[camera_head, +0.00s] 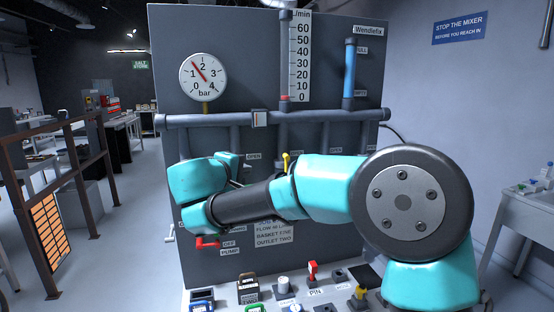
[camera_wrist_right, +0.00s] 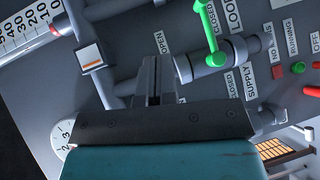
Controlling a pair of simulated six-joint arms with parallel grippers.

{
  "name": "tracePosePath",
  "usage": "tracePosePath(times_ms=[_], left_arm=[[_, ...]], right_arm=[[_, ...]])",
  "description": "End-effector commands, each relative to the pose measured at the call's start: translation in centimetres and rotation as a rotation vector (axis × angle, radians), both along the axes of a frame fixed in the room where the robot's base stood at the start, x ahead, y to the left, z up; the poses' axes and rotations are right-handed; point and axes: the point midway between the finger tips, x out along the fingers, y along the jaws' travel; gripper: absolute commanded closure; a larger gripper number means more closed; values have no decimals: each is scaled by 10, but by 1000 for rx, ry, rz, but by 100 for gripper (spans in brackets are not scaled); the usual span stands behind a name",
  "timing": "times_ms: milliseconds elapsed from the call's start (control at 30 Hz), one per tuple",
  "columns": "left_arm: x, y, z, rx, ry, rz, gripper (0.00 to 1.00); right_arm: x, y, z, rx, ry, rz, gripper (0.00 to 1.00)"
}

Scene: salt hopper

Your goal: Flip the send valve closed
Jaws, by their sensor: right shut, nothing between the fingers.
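In the right wrist view a valve with a green lever handle (camera_wrist_right: 206,28) sits on a grey pipe stub on the panel, with CLOSED, OPEN and SUPPLY labels around it. My right gripper (camera_wrist_right: 158,78) is shut and empty, its fingers at the panel left of this valve, apart from the green lever. In the head view my right arm crosses the panel and its wrist hides the valves behind it. A yellow handle (camera_head: 286,161) shows just above the arm. No label reading SEND is legible, so I cannot tell which handle is the send valve. My left gripper is out of view.
A pressure gauge (camera_head: 203,77) and a flow tube (camera_head: 299,60) stand above a horizontal pipe (camera_head: 210,120). A red handle (camera_head: 207,242) sits below my right wrist. The bench (camera_head: 235,295) in front carries several small items, including a red switch (camera_head: 312,270).

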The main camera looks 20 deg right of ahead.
Motion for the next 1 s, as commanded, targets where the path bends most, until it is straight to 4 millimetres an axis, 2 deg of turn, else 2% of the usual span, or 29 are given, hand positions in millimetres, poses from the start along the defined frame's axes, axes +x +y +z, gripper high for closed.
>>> tracePosePath(times_ms=[33,100,200,667,1000], left_arm=[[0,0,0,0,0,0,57],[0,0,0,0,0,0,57],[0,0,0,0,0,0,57],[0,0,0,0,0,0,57],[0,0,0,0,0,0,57]], right_arm=[[-4,-2,12,-3,-32,-21,100],[-7,-3,22,-9,-61,-40,100],[-9,-4,28,-12,-78,-52,100],[-4,-10,26,-12,-76,-54,100],[26,-45,18,-12,-74,-55,100]])
